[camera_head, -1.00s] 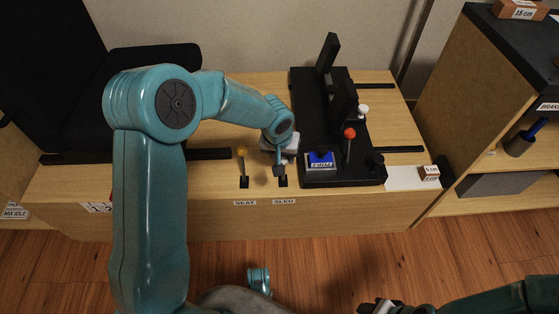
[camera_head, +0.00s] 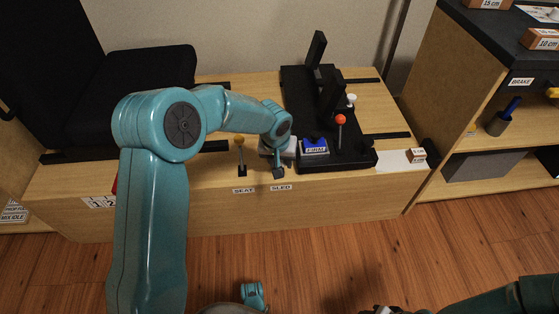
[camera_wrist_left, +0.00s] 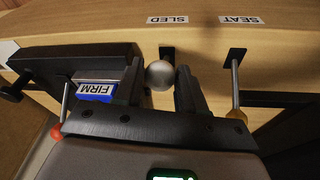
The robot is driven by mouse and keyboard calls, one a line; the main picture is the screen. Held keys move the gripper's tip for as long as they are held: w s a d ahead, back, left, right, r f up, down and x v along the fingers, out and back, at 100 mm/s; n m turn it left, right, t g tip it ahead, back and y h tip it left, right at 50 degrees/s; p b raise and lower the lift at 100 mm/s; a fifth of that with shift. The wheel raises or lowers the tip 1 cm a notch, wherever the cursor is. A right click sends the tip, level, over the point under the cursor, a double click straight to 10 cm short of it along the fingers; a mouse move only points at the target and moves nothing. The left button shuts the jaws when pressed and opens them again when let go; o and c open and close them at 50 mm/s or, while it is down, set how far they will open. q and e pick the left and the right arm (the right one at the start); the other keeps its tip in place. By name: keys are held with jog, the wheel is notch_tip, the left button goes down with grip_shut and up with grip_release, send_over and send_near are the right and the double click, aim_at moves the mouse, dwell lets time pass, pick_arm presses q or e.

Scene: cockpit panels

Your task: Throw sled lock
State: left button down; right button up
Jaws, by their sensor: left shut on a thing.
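The sled lock lever ends in a silver ball knob (camera_wrist_left: 159,75), beside a black slot in the wooden bench behind the SLED label (camera_head: 280,187). My left gripper (camera_head: 278,168) is over that slot. In the left wrist view its two dark fingers (camera_wrist_left: 160,88) stand on either side of the knob and are shut on it. The lever's shaft is mostly hidden by the gripper. My right gripper (camera_head: 380,310) is barely in view at the bottom edge, and its jaws cannot be made out.
The SEAT lever (camera_head: 239,142) with a yellow knob stands just left. To the right is a black sled (camera_head: 350,160) with a red-knobbed lever (camera_head: 341,120) and a blue FIRM block (camera_head: 315,146). A black seat (camera_head: 150,75) is at the left, a wooden shelf (camera_head: 455,100) at the right.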

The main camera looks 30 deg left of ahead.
pick_arm(q)
jog(key=shift+s+d+f, duration=0.25)
jog(key=shift+d+f, duration=0.1)
jog(key=shift+d, duration=0.1)
jog(key=shift+s, duration=0.1)
jog(key=c, duration=0.8)
grip_release()
jog(key=shift+o, duration=0.2)
jog(key=shift+a, duration=0.1)
jog(key=shift+r, duration=0.15)
